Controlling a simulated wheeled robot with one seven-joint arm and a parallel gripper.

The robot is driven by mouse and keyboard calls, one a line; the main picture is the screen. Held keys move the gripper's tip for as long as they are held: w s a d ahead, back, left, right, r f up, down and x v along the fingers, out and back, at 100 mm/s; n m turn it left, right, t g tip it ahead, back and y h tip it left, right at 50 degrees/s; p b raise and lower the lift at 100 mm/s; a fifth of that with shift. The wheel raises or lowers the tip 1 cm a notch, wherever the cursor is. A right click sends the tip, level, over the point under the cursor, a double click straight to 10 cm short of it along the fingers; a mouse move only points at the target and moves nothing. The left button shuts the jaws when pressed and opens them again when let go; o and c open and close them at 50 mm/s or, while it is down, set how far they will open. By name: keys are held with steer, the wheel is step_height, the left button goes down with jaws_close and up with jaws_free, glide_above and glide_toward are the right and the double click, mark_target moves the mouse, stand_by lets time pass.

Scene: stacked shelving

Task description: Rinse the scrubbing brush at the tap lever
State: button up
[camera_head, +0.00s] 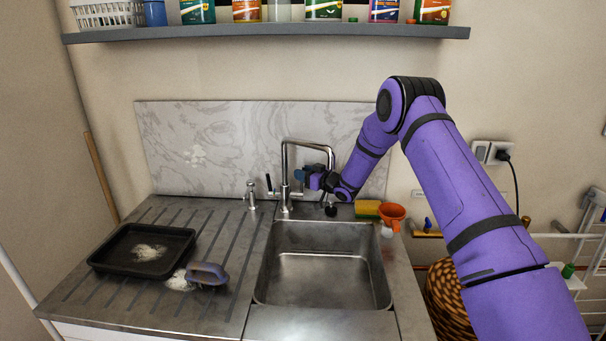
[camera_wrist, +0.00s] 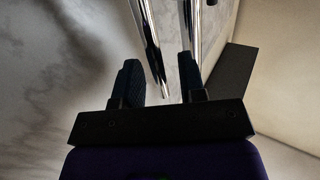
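The scrubbing brush (camera_head: 207,272), with a purple-grey handle, lies on the ribbed drainboard left of the sink. A whitish patch shows beside it. The chrome tap (camera_head: 285,165) stands behind the sink, with its spout arching right. A dark-tipped tap lever (camera_head: 269,184) sticks up at its left; its right side is partly hidden by my gripper. My gripper (camera_head: 302,176) is at the tap's right side, well away from the brush. In the wrist view its two dark fingers (camera_wrist: 158,76) are apart, with chrome tap parts ahead and between them. I cannot tell whether they touch.
The steel sink (camera_head: 322,309) looks empty. A black tray (camera_head: 110,267) with a white patch sits on the drainboard. A shelf (camera_head: 270,34) with bottles hangs above.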

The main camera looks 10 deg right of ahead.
steer(key=shift+w, duration=0.1)
steer(key=shift+c, duration=0.4)
jaws_close()
steer(key=shift+s+a+n+y, duration=0.25)
steer(key=shift+s+n+y, duration=0.15)
steer(key=shift+s+n, duration=0.25)
steer(key=shift+o, duration=0.4)
jaws_free()
steer(key=shift+d, duration=0.1)
